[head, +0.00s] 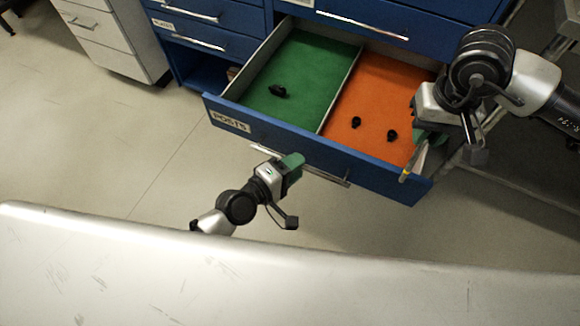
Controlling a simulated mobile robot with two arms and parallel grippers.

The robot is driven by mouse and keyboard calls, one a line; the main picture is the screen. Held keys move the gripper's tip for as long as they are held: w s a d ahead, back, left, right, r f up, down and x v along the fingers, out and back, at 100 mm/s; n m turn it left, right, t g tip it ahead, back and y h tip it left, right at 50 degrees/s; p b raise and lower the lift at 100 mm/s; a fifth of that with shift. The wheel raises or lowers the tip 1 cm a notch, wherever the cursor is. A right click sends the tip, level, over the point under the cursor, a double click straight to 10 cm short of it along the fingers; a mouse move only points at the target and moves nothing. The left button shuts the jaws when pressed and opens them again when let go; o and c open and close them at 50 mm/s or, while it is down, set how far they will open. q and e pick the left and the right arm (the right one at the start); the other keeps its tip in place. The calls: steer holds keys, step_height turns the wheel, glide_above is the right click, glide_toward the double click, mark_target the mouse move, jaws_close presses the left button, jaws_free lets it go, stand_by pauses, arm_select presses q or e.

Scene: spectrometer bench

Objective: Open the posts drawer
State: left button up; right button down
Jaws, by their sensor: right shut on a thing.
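The posts drawer (285,138), blue with a POSTS label at its left, stands pulled out from the cabinet. Its inside shows a green-lined left compartment (305,75) and an orange-lined right compartment (375,92). The silver bar handle (330,177) runs along its front. My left gripper (291,163) is at the handle and covers part of it; whether its fingers are closed around the bar is hidden. My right gripper (430,137) is over the drawer's right end, shut on a slim pale stick with a yellow end (407,172).
A black part (278,91) lies on the green lining, and two small black parts (356,122) (392,135) on the orange. Closed blue drawers (205,35) are at upper left, beside a white cabinet (100,30). Floor is clear left of the drawer.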

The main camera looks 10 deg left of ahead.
arm_select(q)
steer(key=v, duration=1.2)
arm_select(e)
steer(key=shift+f, duration=0.2)
arm_select(q)
steer(key=shift+s+a, duration=0.1)
arm_select(e)
steer(key=shift+s+a, duration=0.1)
